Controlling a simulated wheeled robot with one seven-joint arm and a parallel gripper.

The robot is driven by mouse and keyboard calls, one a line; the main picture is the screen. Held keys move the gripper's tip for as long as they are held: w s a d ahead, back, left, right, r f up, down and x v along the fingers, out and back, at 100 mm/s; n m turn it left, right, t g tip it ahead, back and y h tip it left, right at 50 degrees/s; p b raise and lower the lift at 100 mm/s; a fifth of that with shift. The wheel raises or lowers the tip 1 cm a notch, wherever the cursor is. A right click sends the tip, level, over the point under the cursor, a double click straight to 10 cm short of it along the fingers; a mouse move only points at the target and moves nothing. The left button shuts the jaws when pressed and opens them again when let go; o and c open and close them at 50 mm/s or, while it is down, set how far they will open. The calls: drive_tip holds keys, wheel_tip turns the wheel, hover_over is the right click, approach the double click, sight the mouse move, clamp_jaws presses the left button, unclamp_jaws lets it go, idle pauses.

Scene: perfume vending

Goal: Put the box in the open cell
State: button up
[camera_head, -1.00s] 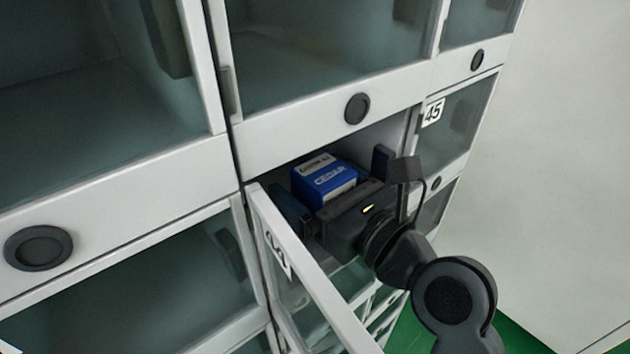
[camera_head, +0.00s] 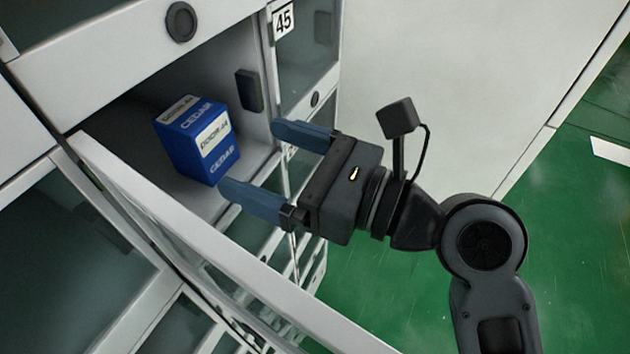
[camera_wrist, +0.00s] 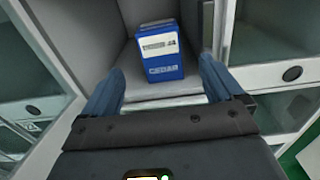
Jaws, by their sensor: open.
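The blue box (camera_head: 196,140) with white labels stands on the floor of the open cell (camera_head: 120,120), well inside its opening. It also shows in the wrist view (camera_wrist: 151,52), beyond the fingertips. My gripper (camera_head: 250,160) is open and empty. Its two blue fingers point toward the cell. In the head view the nearer fingertip overlaps the lower edge of the box in the picture, but the wrist view shows a gap between box and fingers. The cell's door (camera_head: 175,235) is swung open, on the left of my gripper.
A closed cell with the label 45 (camera_head: 284,21) is to the right of the open cell. More glass-fronted cells (camera_head: 70,235) lie to the left and below. Green floor (camera_head: 400,290) and a bare pale wall (camera_head: 420,60) are on the right.

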drive_tip(key=s+d+f+n+t+h, duration=0.35)
drive_tip(key=s+d+f+h, duration=0.2)
drive_tip(key=d+f, duration=0.25)
drive_tip(key=s+d+f+n+t+h, duration=0.2)
drive_tip(key=s+d+f+n+h, duration=0.2)
drive_tip(key=s+d+f+h, duration=0.25)
drive_tip(key=s+d+r+n+h, duration=0.1)
drive_tip(key=s+d+n, duration=0.3)
drive_tip(key=s+n, duration=0.4)
drive_tip(key=s+d+r+n+h, duration=0.1)
drive_tip(key=s+d+n+h, duration=0.1)
drive_tip(key=s+d+n, duration=0.3)
drive_tip(key=s+n, duration=0.3)
drive_tip(key=shift+s+r+h, duration=0.3)
drive_tip(key=shift+s, duration=0.1)
drive_tip(key=shift+n, duration=0.25)
